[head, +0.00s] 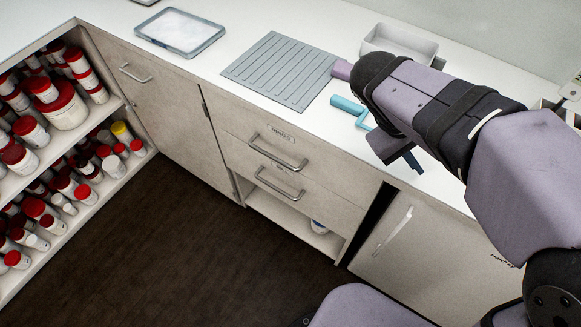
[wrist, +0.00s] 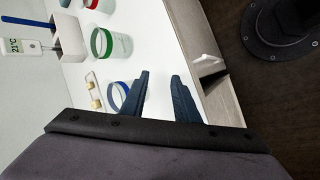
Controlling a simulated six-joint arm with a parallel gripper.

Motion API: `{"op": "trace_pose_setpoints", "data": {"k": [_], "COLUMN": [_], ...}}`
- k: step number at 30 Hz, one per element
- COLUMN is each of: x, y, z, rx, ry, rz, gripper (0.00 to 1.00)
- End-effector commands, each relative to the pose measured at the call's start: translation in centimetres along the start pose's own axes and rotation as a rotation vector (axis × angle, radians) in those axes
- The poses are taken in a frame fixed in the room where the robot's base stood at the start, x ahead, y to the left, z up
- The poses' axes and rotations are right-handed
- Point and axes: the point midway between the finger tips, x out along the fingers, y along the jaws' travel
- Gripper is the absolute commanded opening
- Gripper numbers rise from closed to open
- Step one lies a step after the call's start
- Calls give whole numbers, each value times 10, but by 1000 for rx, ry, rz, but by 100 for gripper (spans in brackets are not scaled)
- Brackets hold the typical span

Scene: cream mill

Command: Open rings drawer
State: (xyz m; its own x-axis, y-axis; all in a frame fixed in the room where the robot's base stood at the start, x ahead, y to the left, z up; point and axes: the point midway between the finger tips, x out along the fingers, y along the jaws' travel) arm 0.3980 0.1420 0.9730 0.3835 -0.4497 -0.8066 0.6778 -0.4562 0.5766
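Two drawers sit in the cream cabinet below the counter in the head view. The upper drawer (head: 240,133) has a small label that appears to read RINGS, and a metal bar handle (head: 278,149). The lower drawer (head: 318,200) has a similar handle (head: 279,184) and a shorter label. Both fronts look flush and closed. My gripper (head: 412,162) is near the counter's front edge, to the right of the drawers and apart from the handles. In the wrist view its two dark blue fingers (wrist: 162,95) are spread with nothing between them.
A grooved grey mat (head: 280,70), a clear tray (head: 180,33) and a teal cranked object (head: 352,108) lie on the counter. Jars with green (wrist: 110,44) and blue (wrist: 122,95) bands stand near my gripper. The floor (head: 180,240) before the drawers is clear.

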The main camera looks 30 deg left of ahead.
Motion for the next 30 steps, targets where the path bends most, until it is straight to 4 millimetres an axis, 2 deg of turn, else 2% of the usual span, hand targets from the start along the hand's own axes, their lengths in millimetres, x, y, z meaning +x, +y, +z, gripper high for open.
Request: {"op": "trace_pose_setpoints", "data": {"k": [1,6,10,13,18,27,28,30], "x": [-2,-50,-96,-125,-164,-218,-221,-203], "y": [-19,-62,-100,-125,-163,-222,-226,-232], "z": [-27,-98,-134,-148,-160,-162,-162,-165], "rx": [-61,-200,-254,-271,-284,-281,-279,-282], "ry": [42,194,318,392,499,657,669,655], "rz": [69,310,464,543,641,758,767,766], "gripper": [28,28,28,28,28,28,28,28]}}
